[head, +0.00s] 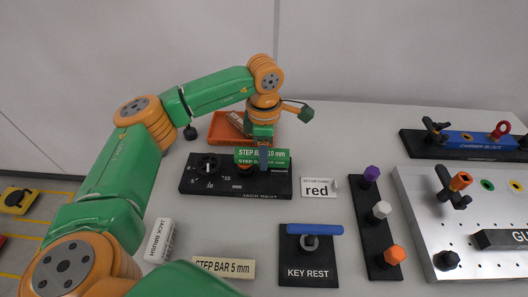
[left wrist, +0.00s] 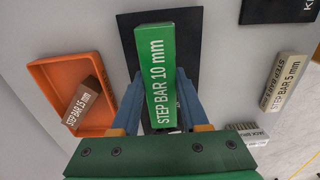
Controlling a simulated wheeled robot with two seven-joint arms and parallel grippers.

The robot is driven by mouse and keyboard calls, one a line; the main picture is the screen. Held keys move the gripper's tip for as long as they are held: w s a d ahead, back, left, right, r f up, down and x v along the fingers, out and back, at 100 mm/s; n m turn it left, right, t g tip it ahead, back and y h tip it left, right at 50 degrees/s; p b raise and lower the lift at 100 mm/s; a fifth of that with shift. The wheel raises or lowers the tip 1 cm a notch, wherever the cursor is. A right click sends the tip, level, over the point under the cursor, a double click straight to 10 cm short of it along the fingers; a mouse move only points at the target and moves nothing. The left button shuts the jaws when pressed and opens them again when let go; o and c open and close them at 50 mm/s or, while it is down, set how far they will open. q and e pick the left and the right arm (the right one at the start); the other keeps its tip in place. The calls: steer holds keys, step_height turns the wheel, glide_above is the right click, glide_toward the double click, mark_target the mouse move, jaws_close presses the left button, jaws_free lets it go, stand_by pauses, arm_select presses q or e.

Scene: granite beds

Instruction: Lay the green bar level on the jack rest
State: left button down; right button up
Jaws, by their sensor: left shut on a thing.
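The green bar (head: 278,156), marked STEP BAR 10 mm, is at the right half of the black jack rest (head: 215,188) in the head view. My left gripper (head: 263,154) points down and is shut on the bar. In the left wrist view the green bar (left wrist: 160,70) sits between the blue fingers of the left gripper (left wrist: 160,100), with the black jack rest (left wrist: 128,30) behind it. The bar looks roughly level. I cannot tell whether it touches the rest. My right gripper is in neither view.
An orange tray (head: 222,128) with a brown 15 mm bar (left wrist: 84,103) stands behind the rest. A peg strip (head: 372,220) stands to the right.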

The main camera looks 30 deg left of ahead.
arm_select(q)
steer(key=shift+f, duration=0.35)
steer(key=shift+c, duration=1.7)
jaws_free()
steer(key=shift+b, duration=0.3)
step_height(320, 180, up, 7)
steer(key=shift+r+b, duration=0.1)
steer(key=shift+b, duration=0.5)
